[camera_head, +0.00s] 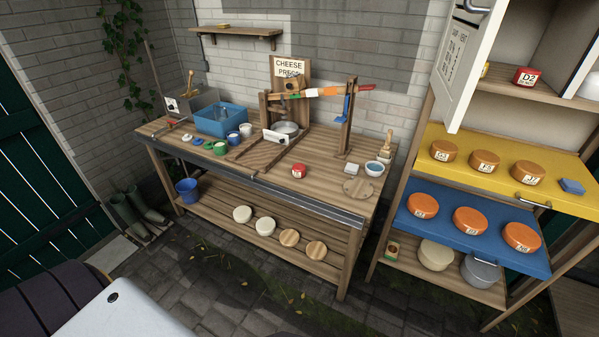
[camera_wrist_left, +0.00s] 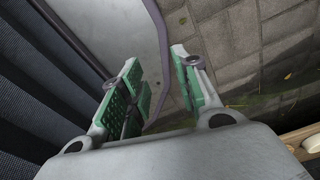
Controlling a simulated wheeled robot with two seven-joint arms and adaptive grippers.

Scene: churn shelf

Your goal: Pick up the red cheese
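A small red cheese (camera_head: 298,171) with a white label sits on the wooden workbench (camera_head: 335,203), right of the cheese press and near the front edge. Another red round piece (camera_head: 526,77), labelled D2, sits on the upper shelf of the cabinet at the right. My left gripper (camera_wrist_left: 158,78) shows only in the left wrist view. Its green-padded fingers are apart with nothing between them, above grey paving. Neither red piece is in the wrist view. My right gripper is in neither view.
The cheese press (camera_head: 290,95), a blue basin (camera_head: 221,119) and a small bowl (camera_head: 374,168) stand on the bench. Orange cheeses stand on a yellow shelf (camera_head: 490,186) and a blue shelf (camera_head: 470,241). A white cabinet door (camera_head: 462,60) hangs open. Paving before the bench looks clear.

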